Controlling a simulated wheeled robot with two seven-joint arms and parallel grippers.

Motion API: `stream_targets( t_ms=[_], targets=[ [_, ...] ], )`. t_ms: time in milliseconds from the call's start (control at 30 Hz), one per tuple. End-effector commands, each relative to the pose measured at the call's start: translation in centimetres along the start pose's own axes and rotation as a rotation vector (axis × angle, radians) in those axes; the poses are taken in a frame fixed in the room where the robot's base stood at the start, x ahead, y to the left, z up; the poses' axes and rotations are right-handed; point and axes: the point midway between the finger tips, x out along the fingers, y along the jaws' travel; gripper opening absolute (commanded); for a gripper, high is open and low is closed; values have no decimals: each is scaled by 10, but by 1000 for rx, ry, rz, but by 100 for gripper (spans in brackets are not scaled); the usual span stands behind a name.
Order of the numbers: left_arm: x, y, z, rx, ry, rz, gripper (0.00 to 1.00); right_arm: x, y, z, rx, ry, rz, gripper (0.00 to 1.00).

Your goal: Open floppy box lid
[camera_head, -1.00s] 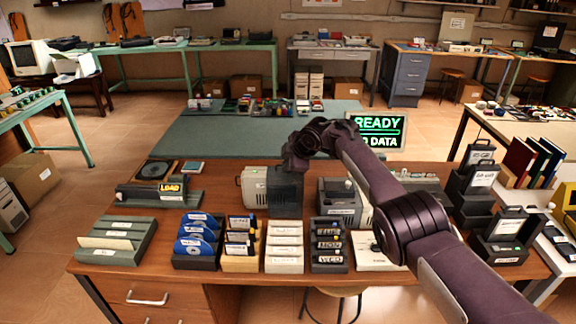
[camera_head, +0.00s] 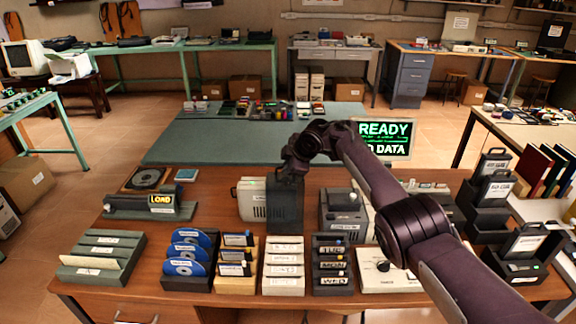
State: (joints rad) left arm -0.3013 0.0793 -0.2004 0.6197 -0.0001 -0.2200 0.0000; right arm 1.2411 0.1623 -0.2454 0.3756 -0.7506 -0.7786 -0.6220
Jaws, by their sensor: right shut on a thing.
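My right gripper (camera_head: 292,172) reaches in from the right and points down at the top of a dark grey upright piece (camera_head: 286,208) at the middle of the wooden desk. It is shut on the top of this piece, though my wrist hides the exact contact. The piece stands right beside a pale vented case (camera_head: 253,203). I cannot tell whether it is the floppy box's lid or a separate box. My left gripper is out of view.
In front stand blue discs in a rack (camera_head: 187,255), a row of white cards (camera_head: 284,262) and a dark labelled rack (camera_head: 332,262). A grey machine (camera_head: 343,214) is just right. Dark lidded boxes (camera_head: 518,250) stand at the right. A green READY screen (camera_head: 386,137) is behind.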

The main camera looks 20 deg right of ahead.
Motion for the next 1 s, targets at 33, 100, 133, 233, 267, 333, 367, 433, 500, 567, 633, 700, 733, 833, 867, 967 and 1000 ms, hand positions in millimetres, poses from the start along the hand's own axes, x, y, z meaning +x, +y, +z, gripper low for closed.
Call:
stream_targets(
  t_ms=[33,100,133,233,267,333,367,433,500,567,633,700,733,833,867,967,1000],
  targets=[
    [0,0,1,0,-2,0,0,-4,7,-3,-2,5,15,0],
    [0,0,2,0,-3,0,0,-5,7,-3,-1,6,17,0],
    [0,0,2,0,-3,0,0,-5,8,-3,-1,6,17,0],
    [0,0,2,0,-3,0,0,-5,8,-3,-1,6,18,0],
    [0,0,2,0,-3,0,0,-5,8,-3,-1,6,19,0],
    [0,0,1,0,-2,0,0,-6,8,-3,-1,6,19,16],
    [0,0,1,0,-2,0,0,-5,8,-3,-1,6,19,20],
    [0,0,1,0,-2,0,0,-5,7,-3,0,5,17,28],
    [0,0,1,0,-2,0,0,-4,6,-2,0,4,14,28],
    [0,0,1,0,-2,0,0,-3,6,-2,0,3,12,28],
    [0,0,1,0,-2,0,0,-3,5,-2,0,3,11,28],
    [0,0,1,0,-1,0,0,-3,4,-1,0,3,10,28],
    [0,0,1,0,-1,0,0,-3,4,-1,0,3,9,28],
    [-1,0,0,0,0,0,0,-7,5,-1,-1,3,10,28],
    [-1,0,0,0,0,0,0,-9,5,-1,1,3,10,28],
    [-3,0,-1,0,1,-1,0,-18,5,0,-1,4,11,28],
    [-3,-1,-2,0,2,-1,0,-22,5,-1,0,4,12,28]
  ],
)
